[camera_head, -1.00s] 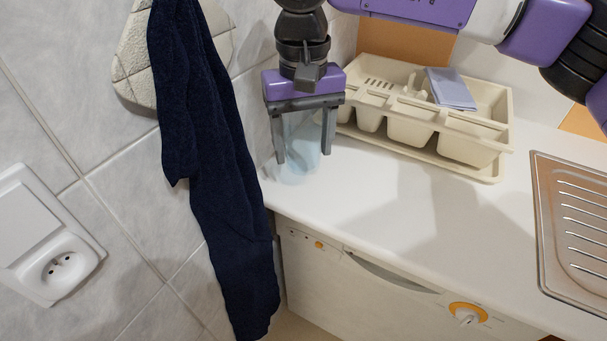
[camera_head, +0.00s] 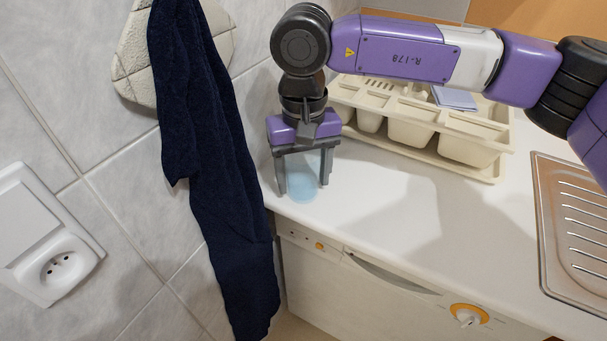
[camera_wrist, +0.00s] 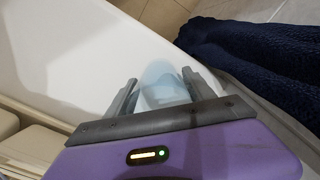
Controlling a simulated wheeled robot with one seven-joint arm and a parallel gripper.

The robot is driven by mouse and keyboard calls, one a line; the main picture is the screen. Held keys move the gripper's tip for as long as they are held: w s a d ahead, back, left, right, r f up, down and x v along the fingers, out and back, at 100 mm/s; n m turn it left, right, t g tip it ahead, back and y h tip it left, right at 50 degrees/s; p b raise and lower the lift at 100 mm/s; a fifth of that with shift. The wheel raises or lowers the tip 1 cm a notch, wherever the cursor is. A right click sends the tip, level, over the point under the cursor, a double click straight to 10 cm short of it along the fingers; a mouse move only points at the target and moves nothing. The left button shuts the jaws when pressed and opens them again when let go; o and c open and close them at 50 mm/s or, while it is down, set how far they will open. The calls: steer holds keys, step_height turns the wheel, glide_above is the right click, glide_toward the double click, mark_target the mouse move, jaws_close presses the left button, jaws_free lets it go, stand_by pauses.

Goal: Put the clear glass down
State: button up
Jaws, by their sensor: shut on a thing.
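The clear glass (camera_head: 302,180) has a pale blue tint and stands between the fingers of my gripper (camera_head: 304,187), near the left end of the white counter (camera_head: 400,215). In the wrist view the glass (camera_wrist: 164,84) shows between the two grey fingers of my gripper (camera_wrist: 160,92). My gripper points down and is shut on the glass. The glass's lower end is at or very close to the counter top; I cannot tell whether it touches.
A dark blue towel (camera_head: 215,170) hangs on the tiled wall just left of the gripper. A cream dish rack (camera_head: 420,135) with a folded cloth (camera_head: 454,98) stands behind to the right. A metal drainboard (camera_head: 575,225) is at the far right. The counter between is clear.

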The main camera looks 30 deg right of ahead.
steer(key=o, duration=1.6)
step_height(320, 180, up, 12)
steer(key=shift+p, duration=0.4)
